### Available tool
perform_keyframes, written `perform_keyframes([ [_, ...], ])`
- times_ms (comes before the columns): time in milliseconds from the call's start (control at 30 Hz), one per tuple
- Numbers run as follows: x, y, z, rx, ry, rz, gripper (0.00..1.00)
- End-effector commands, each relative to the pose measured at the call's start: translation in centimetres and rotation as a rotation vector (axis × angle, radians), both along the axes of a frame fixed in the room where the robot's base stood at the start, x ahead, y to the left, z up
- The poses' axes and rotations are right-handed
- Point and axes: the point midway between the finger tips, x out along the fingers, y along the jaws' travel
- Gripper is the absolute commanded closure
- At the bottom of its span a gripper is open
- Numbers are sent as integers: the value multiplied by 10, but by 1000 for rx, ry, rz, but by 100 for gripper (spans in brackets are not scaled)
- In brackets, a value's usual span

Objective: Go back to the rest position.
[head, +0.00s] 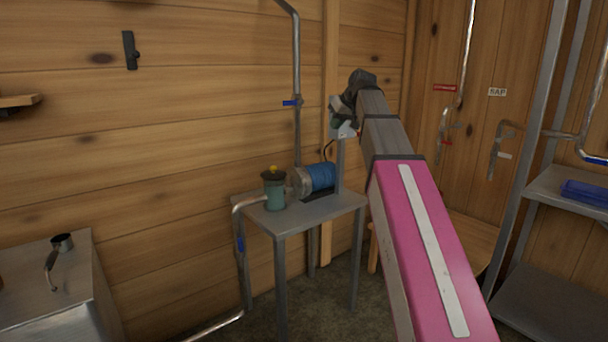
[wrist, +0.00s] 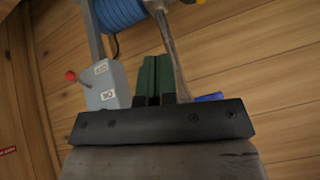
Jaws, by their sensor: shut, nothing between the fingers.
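My gripper shows in the wrist view (wrist: 158,75) with its two dark green fingers together and nothing between them. In the head view my pink and grey arm reaches up and away toward the wall, and its end is beside the post behind the small metal table (head: 340,203); the fingers are hard to make out there. In the wrist view a grey switch box (wrist: 105,85) with a red-tipped lever is left of the fingers, apart from them. The blue motor (wrist: 120,14) is at the top of the wrist view and also on the table in the head view (head: 320,177).
A green pump body with a yellow top (head: 274,190) stands on the table, with pipes beside it. A metal cabinet (head: 60,290) is at lower left. A metal shelf (head: 565,188) with a blue tray (head: 585,194) is at right. Wooden walls close the back.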

Motion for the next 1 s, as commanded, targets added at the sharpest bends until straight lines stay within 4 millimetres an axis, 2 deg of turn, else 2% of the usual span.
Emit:
perform_keyframes([
  [33, -4, -3, -27, -6, 25, -17, 100],
  [100, -5, -6, -58, -14, 52, -41, 100],
  [467, -30, -24, -208, -69, 192, -154, 100],
  [700, -63, -37, -300, -114, 282, -223, 100],
  [1000, -119, -52, -403, -177, 384, -299, 100],
])
